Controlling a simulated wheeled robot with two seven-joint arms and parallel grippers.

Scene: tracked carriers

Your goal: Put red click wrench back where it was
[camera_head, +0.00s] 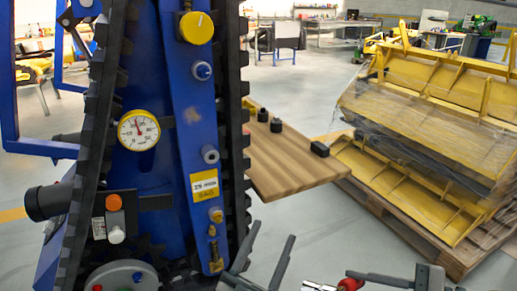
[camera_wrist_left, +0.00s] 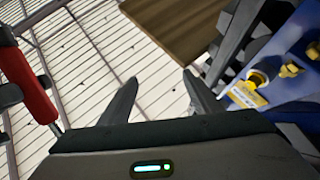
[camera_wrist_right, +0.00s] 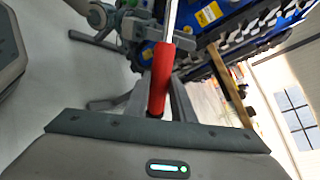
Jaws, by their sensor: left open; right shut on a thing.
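The red click wrench has a red handle (camera_wrist_right: 160,78) and a silver shaft. My right gripper (camera_wrist_right: 160,92) is shut on the red handle in the right wrist view. In the head view the wrench (camera_head: 350,285) shows only partly at the bottom edge, and the right gripper is partly cut off. In the left wrist view the red handle (camera_wrist_left: 27,82) shows at the left edge. My left gripper (camera_head: 268,243) is open and empty, in front of the blue tracked carrier (camera_head: 180,165). Its two fingers (camera_wrist_left: 160,82) stand apart in the left wrist view.
A wooden board (camera_head: 285,165) with several small black pieces sticks out right of the carrier's tracks. A pallet (camera_head: 455,250) with yellow metal parts (camera_head: 420,120) stands at the right. Clear grey floor lies between carrier and pallet.

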